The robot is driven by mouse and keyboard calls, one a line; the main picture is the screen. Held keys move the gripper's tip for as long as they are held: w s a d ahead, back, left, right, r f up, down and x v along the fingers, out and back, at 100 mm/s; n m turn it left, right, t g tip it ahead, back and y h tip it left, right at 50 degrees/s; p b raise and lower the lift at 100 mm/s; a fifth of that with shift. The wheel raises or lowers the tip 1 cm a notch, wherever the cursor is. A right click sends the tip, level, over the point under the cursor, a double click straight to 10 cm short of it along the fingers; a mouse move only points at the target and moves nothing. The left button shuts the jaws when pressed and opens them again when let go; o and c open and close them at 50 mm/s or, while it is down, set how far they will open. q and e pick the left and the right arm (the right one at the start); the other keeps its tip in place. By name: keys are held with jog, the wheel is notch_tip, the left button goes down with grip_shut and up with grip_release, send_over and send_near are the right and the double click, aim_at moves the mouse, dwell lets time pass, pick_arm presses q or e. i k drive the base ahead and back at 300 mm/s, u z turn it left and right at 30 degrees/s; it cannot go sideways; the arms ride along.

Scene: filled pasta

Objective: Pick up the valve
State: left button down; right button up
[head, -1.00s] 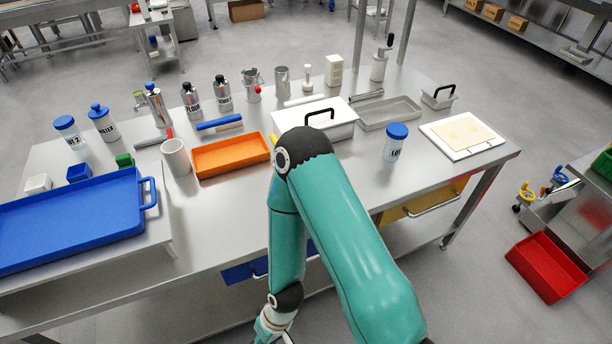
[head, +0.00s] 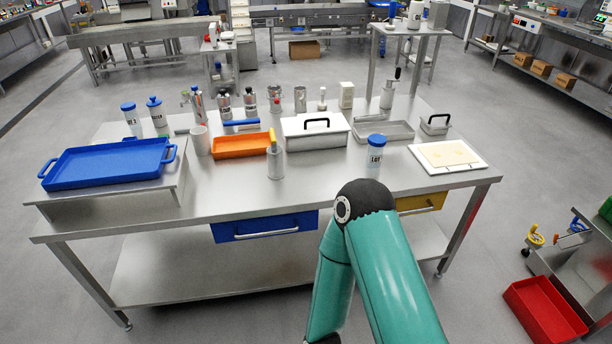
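No thing is labelled a valve. A small metal fitting with a red part (head: 275,98) stands in the back row on the steel table (head: 230,190); it may be the valve, but it is too small to tell. At the right, a yellow handwheel (head: 536,238) and a blue handle (head: 578,226) sit on a low metal stand, and these also look like valve parts. One of my teal arms rises from the bottom, right of centre, in front of the table; its gripper is below the picture. My other arm and gripper are out of view.
A blue tray (head: 108,164) lies on a raised stand at the table's left. A red bin (head: 545,308) is on the floor. The table's front strip is mostly clear.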

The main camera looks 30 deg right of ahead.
aim_at(277, 171)
jog(key=z, duration=0.2)
jog(key=k, duration=0.15)
jog(key=u, duration=0.05)
jog(key=i, duration=1.05)
jog(key=z, duration=0.05)
